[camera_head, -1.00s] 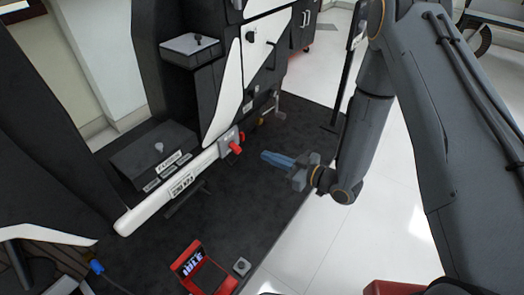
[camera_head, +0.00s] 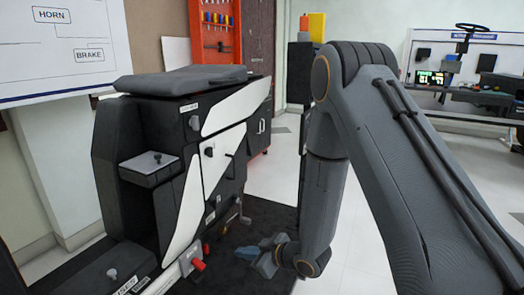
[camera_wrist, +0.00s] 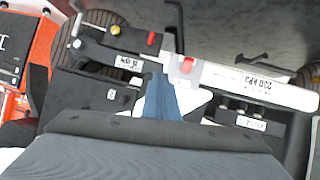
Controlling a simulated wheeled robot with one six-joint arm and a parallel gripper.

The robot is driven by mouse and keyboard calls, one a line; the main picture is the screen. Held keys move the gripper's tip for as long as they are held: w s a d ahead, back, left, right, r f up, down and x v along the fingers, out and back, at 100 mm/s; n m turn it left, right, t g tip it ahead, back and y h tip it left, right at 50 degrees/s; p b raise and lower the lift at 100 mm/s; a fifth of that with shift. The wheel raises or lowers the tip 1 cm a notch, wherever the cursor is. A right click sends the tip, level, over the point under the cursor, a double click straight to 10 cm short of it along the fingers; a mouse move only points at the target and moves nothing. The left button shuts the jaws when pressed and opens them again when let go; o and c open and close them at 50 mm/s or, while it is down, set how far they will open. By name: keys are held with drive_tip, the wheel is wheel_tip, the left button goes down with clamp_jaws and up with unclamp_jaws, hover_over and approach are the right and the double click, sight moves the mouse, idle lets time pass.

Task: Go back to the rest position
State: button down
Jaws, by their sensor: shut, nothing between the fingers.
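My gripper (camera_head: 262,252) is at the lower middle of the head view, with its blue fingers together and nothing between them. It is over the dark mat, to the right of the black and white chassis rig (camera_head: 215,165). In the wrist view the blue fingers (camera_wrist: 161,98) point toward the rig's white bar (camera_wrist: 258,85), which bears a pressure label and a red knob (camera_wrist: 187,65). A gap between fingers and rig cannot be judged there. A red knob (camera_head: 198,265) also shows beside the gripper in the head view.
The dark mat (camera_head: 270,214) lies under the rig, with pale floor (camera_head: 356,240) clear to the right. A red tool cabinet (camera_head: 216,32) stands behind. A bench with a steering wheel (camera_head: 475,30) is at the back right. A HORN and BRAKE board (camera_head: 60,50) hangs at the left.

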drive_tip(key=s+d+r+m+g+h, duration=0.1)
drive_tip(key=s+d+r+m+h, duration=0.1)
drive_tip(key=s+d+r+h, duration=0.25)
drive_tip(key=s+d+r+m+g+h, duration=0.1)
drive_tip(key=s+d+r+m+h, duration=0.15)
drive_tip(key=d+r, duration=0.4)
drive_tip(key=s+d+r+m+g+h, duration=0.1)
drive_tip(key=s+r+g, duration=0.1)
drive_tip(key=s+r, duration=0.35)
drive_tip(key=s+r+m+g, duration=0.1)
drive_tip(key=s+r+g, duration=0.1)
drive_tip(key=s, duration=0.7)
drive_tip(key=s+d+r+m+g+h, duration=0.15)
drive_tip(key=s+r, duration=0.25)
drive_tip(key=s, duration=0.4)
drive_tip(key=d+r+m+p, duration=0.4)
drive_tip(key=d+r+p, duration=0.7)
drive_tip(key=p, duration=1.1)
wheel_tip(320, 180, up, 3)
drive_tip(key=shift+d+r+p, duration=0.2)
drive_tip(key=shift+d+p, duration=0.05)
drive_tip(key=shift+p, duration=0.1)
drive_tip(key=shift+s, duration=0.1)
